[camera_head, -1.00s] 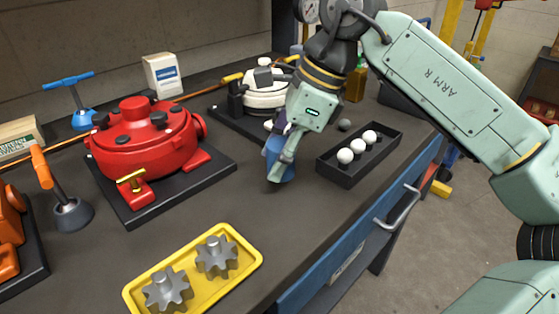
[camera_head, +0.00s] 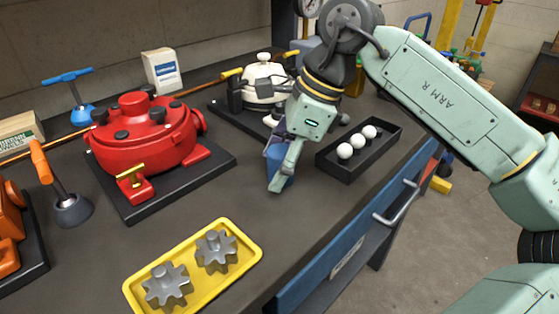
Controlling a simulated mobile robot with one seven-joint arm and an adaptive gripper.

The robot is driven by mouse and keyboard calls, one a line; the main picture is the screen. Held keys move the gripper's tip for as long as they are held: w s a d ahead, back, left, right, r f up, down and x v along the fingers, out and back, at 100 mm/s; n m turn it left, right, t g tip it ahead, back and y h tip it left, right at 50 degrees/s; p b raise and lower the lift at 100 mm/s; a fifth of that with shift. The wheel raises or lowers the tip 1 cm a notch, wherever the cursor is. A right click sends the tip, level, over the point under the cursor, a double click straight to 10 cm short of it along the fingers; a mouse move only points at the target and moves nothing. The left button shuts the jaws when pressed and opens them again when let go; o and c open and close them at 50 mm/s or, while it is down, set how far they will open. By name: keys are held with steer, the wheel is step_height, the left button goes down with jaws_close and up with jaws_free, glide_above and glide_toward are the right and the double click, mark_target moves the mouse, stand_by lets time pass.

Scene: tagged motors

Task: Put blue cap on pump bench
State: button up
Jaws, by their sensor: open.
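The blue cap (camera_head: 273,157) is on the dark bench top (camera_head: 215,205), between the red pump and the black tray, and partly hidden by my gripper. My gripper (camera_head: 276,181) points down at the cap with its jaws open. Its near finger crosses in front of the cap. I cannot tell whether the cap lies between the fingers or whether they touch it.
A red pump (camera_head: 140,140) stands on a black base to the left, a white pump (camera_head: 262,90) behind. A black tray (camera_head: 347,175) with white balls is close on the right. A yellow tray (camera_head: 133,292) with gears is in front.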

steer(key=shift+r, duration=0.15)
steer(key=shift+r, duration=0.25)
steer(key=v, duration=1.1)
steer(key=shift+d+r, duration=0.15)
steer(key=shift+r, duration=0.2)
